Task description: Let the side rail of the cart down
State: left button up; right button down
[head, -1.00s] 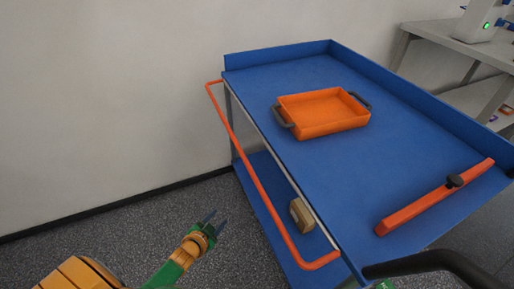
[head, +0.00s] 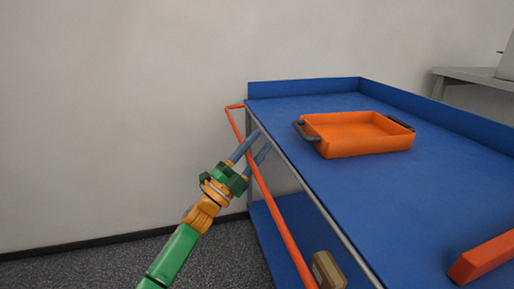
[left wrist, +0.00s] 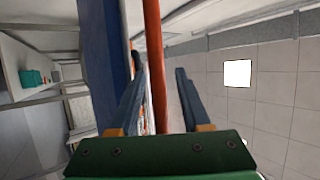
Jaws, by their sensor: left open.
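The cart's side rail (head: 268,205) is a thin orange-red bar along the left side of the blue cart (head: 395,215). It stands out from the cart's side, a little below the top's edge. My left gripper (head: 261,141) is open at the far part of the rail, with its two blue-grey fingers pointing up and toward the cart. In the left wrist view, the rail (left wrist: 155,60) runs lengthwise between the open fingers (left wrist: 160,75), with a gap on both sides. Contact is not visible. My right gripper is not in view.
An orange tray (head: 360,147) with dark handles sits on the cart top. A red-orange bar (head: 485,258) lies at the near right. A tan block (head: 328,270) is on the lower shelf. The wall (head: 120,110) is behind; a grey table (head: 475,78) stands at back right.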

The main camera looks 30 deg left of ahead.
pick_arm(q)
grip_shut()
jog(key=shift+f, duration=0.1)
dwell(1.2)
